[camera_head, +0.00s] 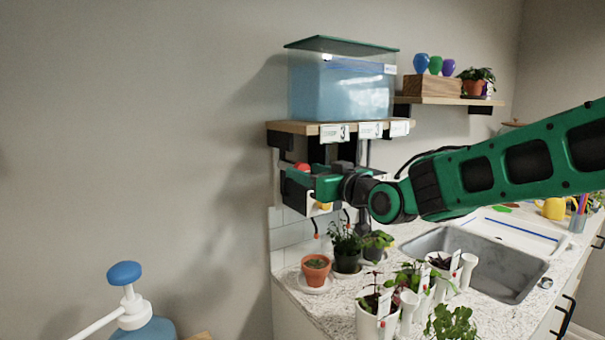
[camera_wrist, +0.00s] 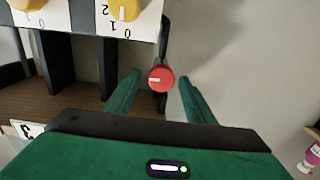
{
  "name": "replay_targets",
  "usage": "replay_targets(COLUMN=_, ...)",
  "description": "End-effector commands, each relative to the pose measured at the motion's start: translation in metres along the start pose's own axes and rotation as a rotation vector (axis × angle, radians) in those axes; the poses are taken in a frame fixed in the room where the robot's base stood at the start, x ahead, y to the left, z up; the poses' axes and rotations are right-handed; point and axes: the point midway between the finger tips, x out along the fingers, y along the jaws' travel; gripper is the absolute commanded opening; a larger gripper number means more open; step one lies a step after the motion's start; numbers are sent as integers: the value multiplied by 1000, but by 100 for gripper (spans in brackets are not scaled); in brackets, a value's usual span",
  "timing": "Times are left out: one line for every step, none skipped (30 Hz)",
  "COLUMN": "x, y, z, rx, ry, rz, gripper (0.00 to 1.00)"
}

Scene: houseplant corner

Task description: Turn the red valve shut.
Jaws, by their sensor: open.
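The red valve (camera_wrist: 160,78) is a round red knob with a pale mark on its face. In the wrist view it sits between the two fingers of my open gripper (camera_wrist: 157,90), with a gap on each side. In the head view the red valve (camera_head: 301,167) shows just above my gripper (camera_head: 290,183), under the shelf with the water tank. My fingers partly hide the area around it there.
Yellow dials (camera_wrist: 122,8) on a white numbered panel are beside the valve. The water tank (camera_head: 340,85) stands on a wooden shelf (camera_head: 300,127). Potted plants, including a terracotta pot (camera_head: 315,271), stand on the counter below. A blue-topped pump bottle (camera_head: 125,274) is at lower left.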

Motion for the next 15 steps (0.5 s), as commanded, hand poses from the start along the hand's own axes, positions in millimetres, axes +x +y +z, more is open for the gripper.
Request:
replay_targets(x=8, y=-1, z=1, rx=0, ry=-1, rz=-2, gripper=50)
replay_targets(x=11, y=-1, z=0, rx=1, ry=-1, rz=-2, gripper=50)
replay_targets(x=16, y=-1, z=0, rx=1, ry=0, rz=-2, gripper=50)
replay_targets(x=18, y=-1, z=0, rx=1, ry=-1, rz=-2, gripper=50)
replay_targets(x=21, y=-1, z=0, rx=0, ry=-1, rz=-1, gripper=50)
replay_targets(x=23, y=-1, z=0, rx=0, ry=0, rz=-1, gripper=50)
replay_targets(x=25, y=-1, z=0, rx=0, ry=0, rz=-1, gripper=50)
replay_targets(x=26, y=-1, z=0, rx=0, ry=0, rz=-1, gripper=50)
replay_targets(x=27, y=-1, z=0, rx=0, ry=0, rz=-1, gripper=50)
replay_targets(x=28, y=0, z=0, rx=0, ry=0, rz=0, gripper=50)
replay_targets(x=28, y=0, z=0, rx=0, ry=0, rz=0, gripper=50)
replay_targets(x=28, y=0, z=0, rx=0, ry=0, rz=0, gripper=50)
replay_targets(x=28, y=0, z=0, rx=0, ry=0, rz=0, gripper=50)
replay_targets(x=28, y=0, z=0, rx=0, ry=0, rz=0, gripper=50)
replay_targets(x=28, y=0, z=0, rx=0, ry=0, rz=0, gripper=50)
